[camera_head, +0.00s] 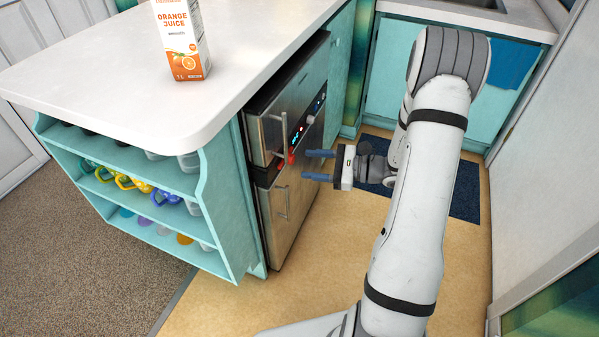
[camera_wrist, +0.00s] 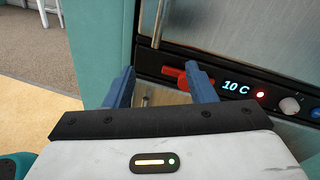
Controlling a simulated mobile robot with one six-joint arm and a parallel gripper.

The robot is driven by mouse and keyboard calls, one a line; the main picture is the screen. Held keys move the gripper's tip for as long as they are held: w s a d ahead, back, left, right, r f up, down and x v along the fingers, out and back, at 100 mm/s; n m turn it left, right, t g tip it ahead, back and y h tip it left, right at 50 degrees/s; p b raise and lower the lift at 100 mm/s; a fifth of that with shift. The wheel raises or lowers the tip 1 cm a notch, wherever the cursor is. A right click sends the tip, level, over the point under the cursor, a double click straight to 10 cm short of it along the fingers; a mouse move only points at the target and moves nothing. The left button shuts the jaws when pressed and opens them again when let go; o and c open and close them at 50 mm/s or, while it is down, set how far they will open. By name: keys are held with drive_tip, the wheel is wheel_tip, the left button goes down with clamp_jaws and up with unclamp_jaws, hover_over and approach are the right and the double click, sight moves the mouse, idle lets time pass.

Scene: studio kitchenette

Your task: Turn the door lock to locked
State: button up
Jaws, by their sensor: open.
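The door lock is a small red lever (camera_head: 291,159) on the dark control strip of the steel appliance, at the front edge below its upper door. In the wrist view the red lever (camera_wrist: 173,72) lies roughly level, left of the lit "10 C" display. My gripper (camera_head: 317,165) is open, with its two blue fingers pointing at the appliance front, just right of the lever. In the wrist view the lever shows between the fingers, nearer the right one, which partly covers it. Nothing is held. I cannot tell whether a finger touches the lever.
The steel appliance (camera_head: 283,215) has vertical bar handles on both doors; the upper handle (camera_head: 283,135) is close to the lever. A knob (camera_wrist: 290,105) sits right of the display. An orange juice carton (camera_head: 181,40) stands on the white counter (camera_head: 110,85). Wooden floor is clear below.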

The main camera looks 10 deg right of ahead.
sight(294, 160)
drive_tip(key=w+d+f+m+t+b, duration=0.1)
drive_tip(key=w+d+f+m+t, duration=0.15)
drive_tip(key=d+f, duration=0.2)
drive_tip(key=shift+m+t+h, duration=0.3)
drive_tip(key=shift+m+t, duration=0.05)
drive_tip(key=x, duration=0.4)
drive_tip(key=b+x, duration=0.1)
drive_tip(key=x, duration=0.3)
drive_tip(key=shift+s+a+f, duration=0.15)
drive_tip(key=shift+s+a, duration=0.1)
drive_tip(key=shift+a, duration=0.05)
drive_tip(key=c, duration=1)
drive_tip(key=shift+o, duration=0.2)
